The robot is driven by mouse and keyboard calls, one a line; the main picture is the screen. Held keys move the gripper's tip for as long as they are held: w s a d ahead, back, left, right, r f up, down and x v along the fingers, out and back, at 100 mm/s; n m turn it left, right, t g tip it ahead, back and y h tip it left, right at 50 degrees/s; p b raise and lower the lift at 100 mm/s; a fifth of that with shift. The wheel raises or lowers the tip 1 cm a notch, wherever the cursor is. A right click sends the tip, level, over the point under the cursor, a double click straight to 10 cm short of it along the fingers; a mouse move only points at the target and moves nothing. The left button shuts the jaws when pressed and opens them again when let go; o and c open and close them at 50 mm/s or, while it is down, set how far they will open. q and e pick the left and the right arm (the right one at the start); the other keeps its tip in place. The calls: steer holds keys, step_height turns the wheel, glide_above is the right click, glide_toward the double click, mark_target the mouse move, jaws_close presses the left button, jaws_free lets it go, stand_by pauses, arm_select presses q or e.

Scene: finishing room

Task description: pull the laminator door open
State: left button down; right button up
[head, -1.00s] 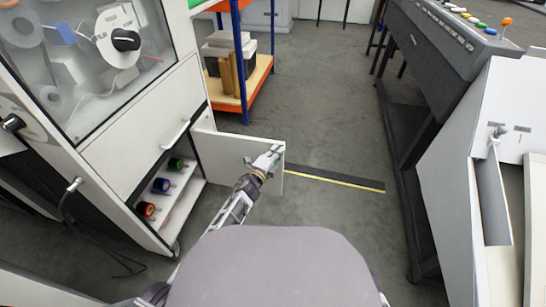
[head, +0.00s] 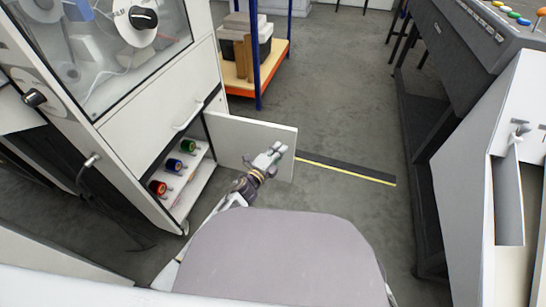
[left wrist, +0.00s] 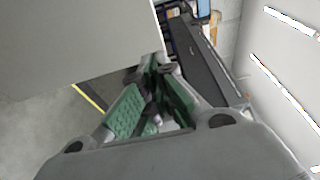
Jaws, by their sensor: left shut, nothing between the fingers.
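The laminator door (head: 230,137) is a flat white panel low on the laminator cabinet (head: 150,120). It stands swung wide open, out to the right from the cabinet's far side. My left gripper (head: 274,152) is in front of the door face turned toward me, near its free edge. Its fingers are closed with nothing between them; whether they touch the door is unclear. In the left wrist view the green-padded fingers (left wrist: 155,80) show below the pale door panel (left wrist: 70,40). My right gripper is not in view.
The open compartment holds red, blue and green spools (head: 173,165). A blue-and-orange shelf rack (head: 262,75) stands behind the door. A grey machine (head: 460,50) and a white cabinet (head: 455,180) line the right side. The floor (head: 340,120) between is clear, with a dark yellow-edged strip (head: 345,170).

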arm_select(q)
steer(key=shift+v, duration=2.2)
